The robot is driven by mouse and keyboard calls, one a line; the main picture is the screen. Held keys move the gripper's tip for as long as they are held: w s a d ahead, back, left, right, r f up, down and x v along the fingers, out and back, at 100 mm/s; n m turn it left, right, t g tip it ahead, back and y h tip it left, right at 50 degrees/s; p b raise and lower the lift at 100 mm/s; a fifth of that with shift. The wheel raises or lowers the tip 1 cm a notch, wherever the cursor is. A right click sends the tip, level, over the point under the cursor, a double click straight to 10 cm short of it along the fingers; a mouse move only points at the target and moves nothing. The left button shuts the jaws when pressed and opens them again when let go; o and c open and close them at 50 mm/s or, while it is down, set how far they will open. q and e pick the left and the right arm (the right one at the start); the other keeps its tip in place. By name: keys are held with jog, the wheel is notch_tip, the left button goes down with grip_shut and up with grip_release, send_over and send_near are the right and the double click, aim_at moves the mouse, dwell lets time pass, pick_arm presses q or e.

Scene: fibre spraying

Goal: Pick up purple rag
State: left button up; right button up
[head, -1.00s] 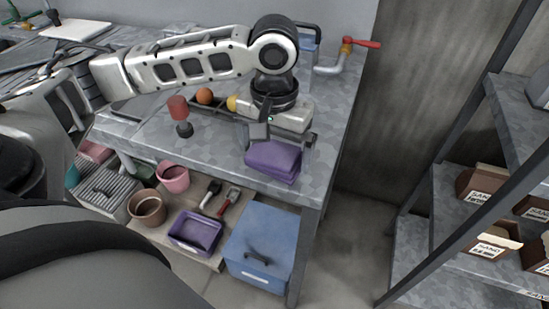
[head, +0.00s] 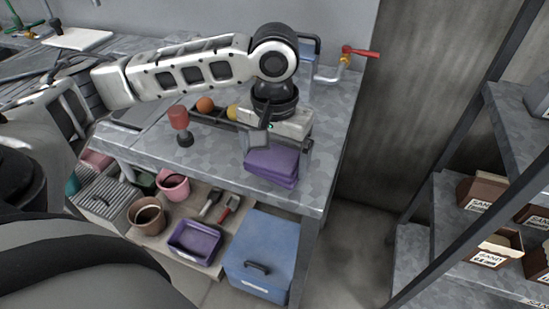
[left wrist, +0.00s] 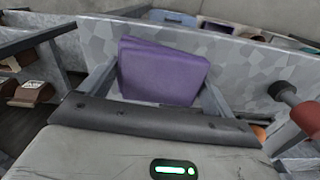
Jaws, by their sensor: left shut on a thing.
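The purple rag (head: 272,166) is a folded stack at the right front part of the grey workbench (head: 222,168). My left gripper (head: 277,150) is over the rag, with its fingers at the rag's two sides. In the left wrist view the rag (left wrist: 162,72) sits between the two fingers of the left gripper (left wrist: 158,88), which is shut on it. I cannot tell whether the rag is touching the bench or just above it. My right gripper is not in view.
A red-handled tool (head: 180,124) stands left of the rag. Orange (head: 205,104) and yellow balls lie behind. Below are a blue box (head: 260,255), a purple tray (head: 194,240) and pots. A shelf (head: 440,215) with sand boxes stands at right.

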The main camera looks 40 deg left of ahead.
pick_arm(q)
jog(key=s+a+r, duration=0.1)
jog(key=r, duration=0.1)
jog(key=s+a+r+p, duration=0.1)
jog(key=r, duration=0.2)
jog(key=s+a+r, duration=0.1)
jog(key=r, duration=0.1)
jog(key=shift+s+r, duration=0.2)
jog(key=shift+s, duration=0.15)
jog(key=s+a+r, duration=0.4)
jog(key=s+a, duration=0.1)
jog(key=s, duration=0.2)
jog(key=shift+s+a, duration=0.15)
jog(key=shift+s, duration=0.2)
jog(key=shift+o, duration=0.4)
jog(key=shift+r, duration=0.1)
